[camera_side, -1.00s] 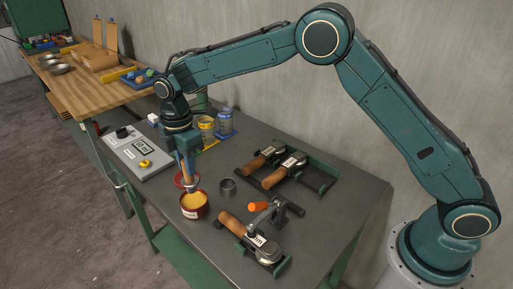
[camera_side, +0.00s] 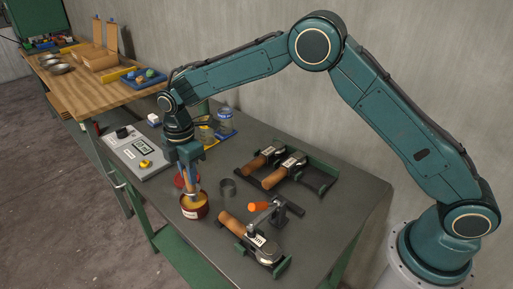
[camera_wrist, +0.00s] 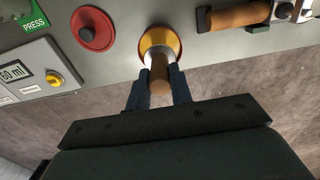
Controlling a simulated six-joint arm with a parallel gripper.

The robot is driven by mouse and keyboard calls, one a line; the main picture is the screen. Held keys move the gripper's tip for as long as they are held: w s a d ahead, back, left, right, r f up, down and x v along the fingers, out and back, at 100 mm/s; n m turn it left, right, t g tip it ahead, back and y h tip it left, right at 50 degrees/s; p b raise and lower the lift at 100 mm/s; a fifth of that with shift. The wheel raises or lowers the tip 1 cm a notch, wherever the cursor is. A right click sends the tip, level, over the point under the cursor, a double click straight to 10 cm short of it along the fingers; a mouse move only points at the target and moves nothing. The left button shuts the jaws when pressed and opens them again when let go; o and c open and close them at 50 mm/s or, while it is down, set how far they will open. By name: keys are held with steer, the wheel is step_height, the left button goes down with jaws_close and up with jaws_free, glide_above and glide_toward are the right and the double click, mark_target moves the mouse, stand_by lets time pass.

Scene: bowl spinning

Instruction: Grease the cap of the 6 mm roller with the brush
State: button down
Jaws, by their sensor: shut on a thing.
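My gripper (camera_side: 188,172) is shut on a wooden-handled brush (camera_wrist: 159,77), which points down over the grease tin. The grease tin (camera_side: 194,211) is dark red with a white label and yellow grease inside. In the wrist view the tin (camera_wrist: 175,37) lies just beyond the brush, which hides part of the grease. I cannot tell whether the bristles touch the grease. A roller with a wooden handle (camera_side: 231,224) and metal cap end rests in a green holder at the front right, beside an orange-handled clamp (camera_side: 259,207). Two more wooden-handled rollers (camera_side: 256,162) lie in a rack behind.
A grey control box (camera_side: 141,153) with a yellow knob is at the left. Jars (camera_side: 224,121) stand at the back.

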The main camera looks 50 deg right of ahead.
mark_target(198, 184)
steer(key=shift+f, duration=0.55)
stand_by(1.4)
steer(key=shift+r, duration=0.1)
steer(key=shift+r, duration=3.45)
steer(key=shift+d, duration=0.15)
steer(key=s+d+r+m, duration=0.1)
steer(key=s+d+m, duration=0.2)
steer(key=d+m, duration=0.6)
steer(key=s+d+r+m, duration=0.2)
steer(key=s+d+m, duration=0.1)
steer(key=d+m, duration=0.7)
steer(key=shift+s+r+m, duration=0.2)
steer(key=shift+s+m, duration=0.2)
steer(key=shift+m, duration=0.8)
steer(key=shift+d+r, duration=0.1)
steer(key=shift+r, duration=0.05)
